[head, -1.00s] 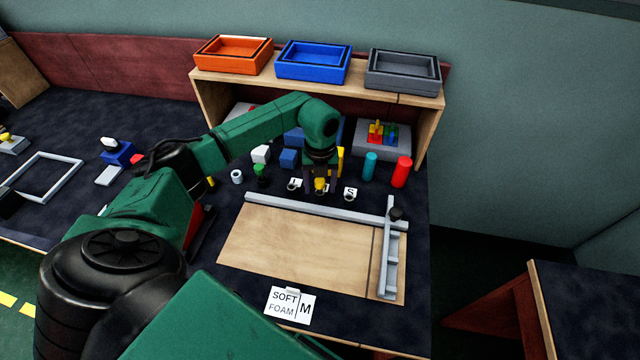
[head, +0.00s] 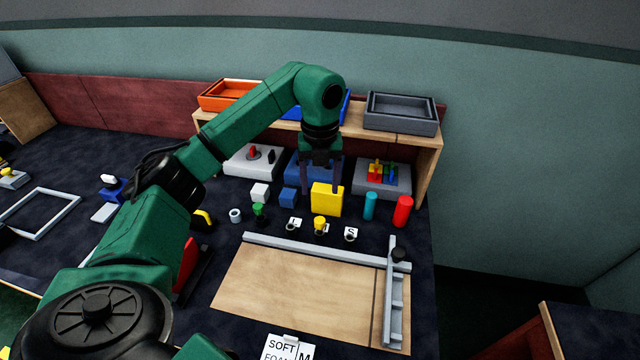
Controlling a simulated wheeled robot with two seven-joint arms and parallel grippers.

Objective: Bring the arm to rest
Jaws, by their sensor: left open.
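My left arm reaches in from the left over the workbench. My left gripper (head: 321,178) points down, with its two dark fingers apart and nothing visible between them. It hangs in front of the shelf, above and behind the yellow-topped peg (head: 320,224), and overlaps the yellow block (head: 327,200) in the picture. I cannot tell whether the fingers touch the yellow block. My right gripper does not show.
A shelf holds an orange tray (head: 225,108), a mostly hidden blue tray and a grey tray (head: 400,127). Teal (head: 370,206) and red (head: 403,211) cylinders stand at right. The wooden board (head: 300,290) in front is bare, with a grey rail (head: 310,249) behind it.

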